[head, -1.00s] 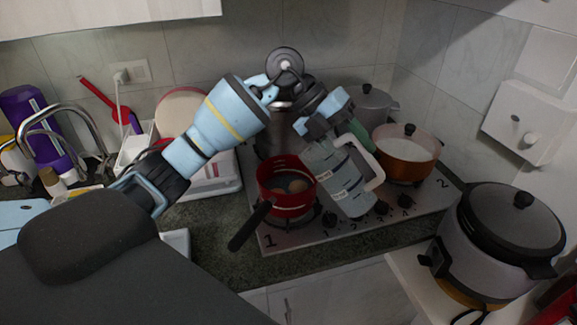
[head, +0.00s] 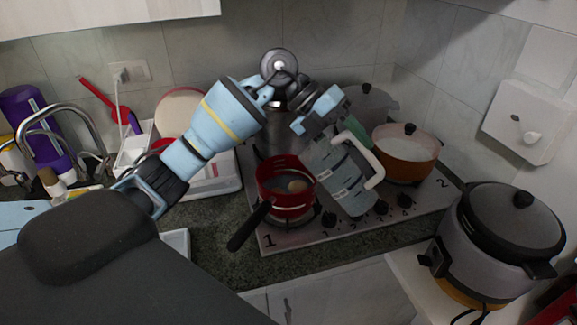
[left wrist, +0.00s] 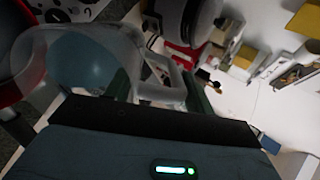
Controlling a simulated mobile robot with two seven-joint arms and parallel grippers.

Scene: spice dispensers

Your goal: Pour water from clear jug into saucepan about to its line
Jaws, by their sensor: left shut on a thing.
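The clear jug (head: 343,180) is in my left gripper (head: 338,132), tilted over the hob just right of the red saucepan. Its pale handle (head: 377,167) faces right. In the left wrist view the jug (left wrist: 92,62) shows bluish contents, and its handle (left wrist: 160,88) lies between my gripper's fingers (left wrist: 160,92). The red saucepan (head: 285,198) sits on the front left burner, black handle toward the front. A brown egg (head: 297,186) shows inside, with a dark bluish surface around it. I cannot make out the line or a stream. My right gripper is out of view.
An orange pot (head: 405,165) with a lid stands on the right of the hob (head: 300,236). A grey lidded pot (head: 372,103) and another metal pot stand behind. A rice cooker (head: 500,240) is at the right. Bare counter (head: 215,235) lies left of the hob.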

